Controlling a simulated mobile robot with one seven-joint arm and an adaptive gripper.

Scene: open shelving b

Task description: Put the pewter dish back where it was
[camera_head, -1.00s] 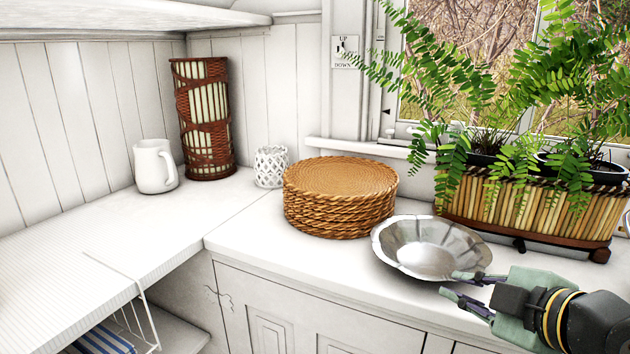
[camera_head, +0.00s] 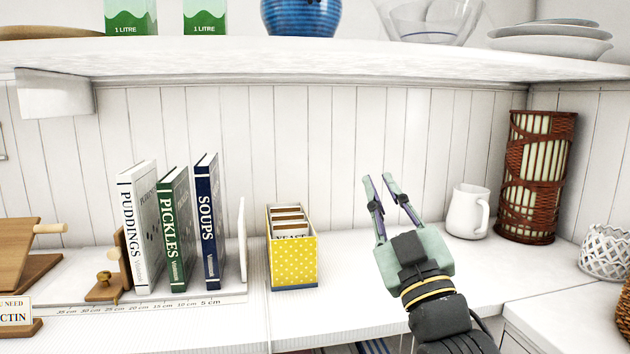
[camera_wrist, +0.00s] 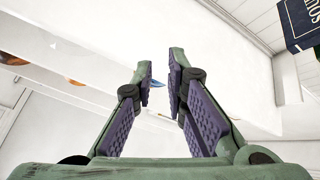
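The pewter dish is not visible in either current view. My gripper (camera_head: 377,178) is in the right half of the head view, tilted up in front of the white plank wall (camera_head: 340,150). Its two fingers are apart with nothing between them. In the wrist view my gripper (camera_wrist: 160,78) also shows a gap between its pads, and no dish is there.
An overhead shelf (camera_head: 340,66) holds a blue pot (camera_head: 300,17), a glass bowl (camera_head: 430,20) and stacked dishes (camera_head: 550,40). Below stand books (camera_head: 172,225), a yellow card box (camera_head: 292,260), a white mug (camera_head: 467,212) and a wicker lamp (camera_head: 537,178).

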